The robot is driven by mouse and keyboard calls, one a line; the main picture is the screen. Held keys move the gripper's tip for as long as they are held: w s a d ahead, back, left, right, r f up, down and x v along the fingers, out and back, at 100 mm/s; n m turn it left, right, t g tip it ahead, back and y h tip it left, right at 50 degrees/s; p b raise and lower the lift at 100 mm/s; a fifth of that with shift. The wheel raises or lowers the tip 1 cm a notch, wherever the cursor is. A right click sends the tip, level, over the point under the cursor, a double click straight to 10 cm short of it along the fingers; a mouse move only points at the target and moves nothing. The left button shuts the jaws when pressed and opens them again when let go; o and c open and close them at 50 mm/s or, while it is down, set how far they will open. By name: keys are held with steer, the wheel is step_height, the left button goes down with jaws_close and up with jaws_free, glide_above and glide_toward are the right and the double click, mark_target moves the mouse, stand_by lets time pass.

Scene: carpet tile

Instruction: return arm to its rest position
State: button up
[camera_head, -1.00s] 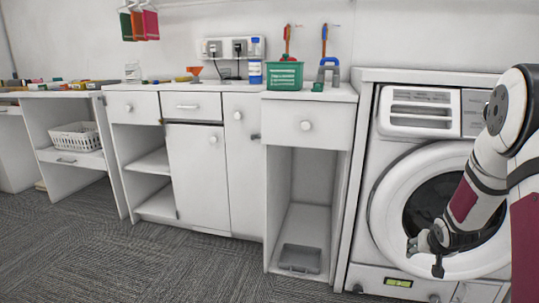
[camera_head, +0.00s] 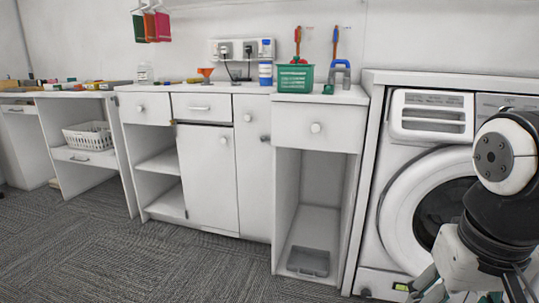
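My arm (camera_head: 500,165) is at the right edge of the view, folded close and in front of the washing machine. My gripper (camera_head: 470,294) is low at the bottom right, partly cut off by the frame edge. Its fingers are not clear enough to tell whether they are open or shut, and no held object can be made out.
The washing machine (camera_head: 392,215) stands behind my arm. White cabinets (camera_head: 207,180) line the wall, with a green basket (camera_head: 294,78) on top. A grey tray (camera_head: 308,261) lies in the open cabinet bottom. The carpet (camera_head: 120,260) at left is clear.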

steer(key=s+a+n+g, duration=0.15)
steer(key=s+a, duration=0.25)
steer(key=s, duration=0.8)
step_height(320, 180, up, 40)
steer(key=t+y+p, duration=0.1)
steer(key=t+p, duration=0.3)
steer(key=p, duration=3.4)
steer(key=shift+a+f, duration=0.1)
